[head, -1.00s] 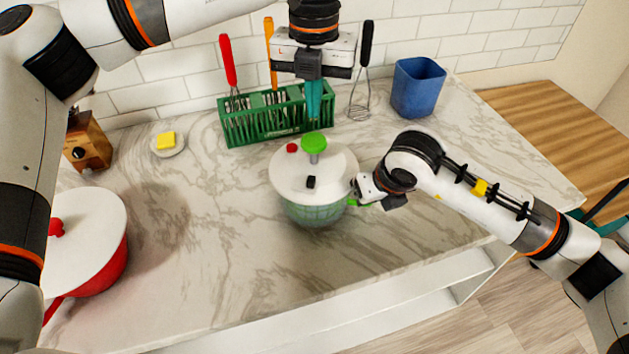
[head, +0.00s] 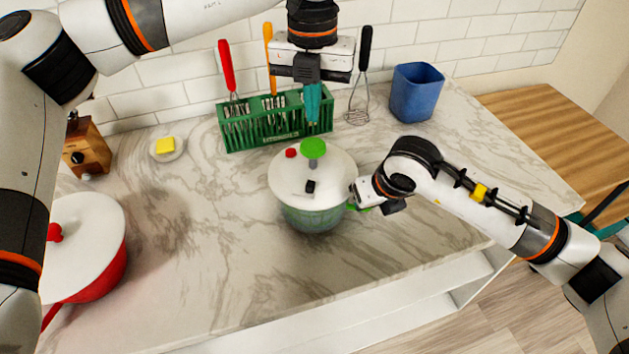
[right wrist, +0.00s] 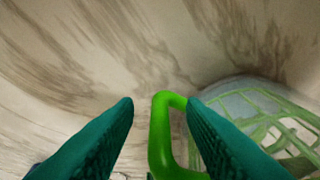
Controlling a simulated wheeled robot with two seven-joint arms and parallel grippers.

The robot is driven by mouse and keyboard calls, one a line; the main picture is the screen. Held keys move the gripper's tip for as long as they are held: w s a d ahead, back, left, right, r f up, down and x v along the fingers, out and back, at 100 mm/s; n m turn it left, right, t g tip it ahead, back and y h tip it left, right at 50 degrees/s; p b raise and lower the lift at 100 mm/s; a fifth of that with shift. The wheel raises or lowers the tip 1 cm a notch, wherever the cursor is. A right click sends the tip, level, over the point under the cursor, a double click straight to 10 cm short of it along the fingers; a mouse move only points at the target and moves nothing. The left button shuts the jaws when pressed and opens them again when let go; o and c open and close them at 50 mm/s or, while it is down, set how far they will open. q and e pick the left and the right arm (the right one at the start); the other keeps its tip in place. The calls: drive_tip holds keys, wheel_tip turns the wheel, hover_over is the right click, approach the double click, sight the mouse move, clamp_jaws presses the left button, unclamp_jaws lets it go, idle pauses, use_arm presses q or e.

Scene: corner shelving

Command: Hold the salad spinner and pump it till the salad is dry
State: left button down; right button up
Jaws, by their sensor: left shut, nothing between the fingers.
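The salad spinner (head: 290,185) stands upright on the counter, with a white lid, a green pump knob (head: 313,148) standing up on its stem, and a see-through greenish bowl. My left gripper (head: 312,120) is shut and empty, pointing down just above and behind the knob in the picture, with a small gap showing. My right gripper (head: 357,199) is at the spinner's right side, its fingers mostly hidden in the head view. In the right wrist view its teal fingers (right wrist: 160,108) are apart around the green handle (right wrist: 160,135), with a gap left of the handle. The bowl's green basket (right wrist: 275,120) shows there too.
A green utensil rack (head: 275,122) stands behind the spinner, with a whisk (head: 361,85) and a blue container (head: 415,92) to its right. A red pot (head: 95,275) with a white lid, a yellow block on a dish (head: 168,150) and a wooden grinder (head: 88,150) are at left. The front counter is clear.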

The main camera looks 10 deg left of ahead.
drive_tip(key=v, duration=1.2)
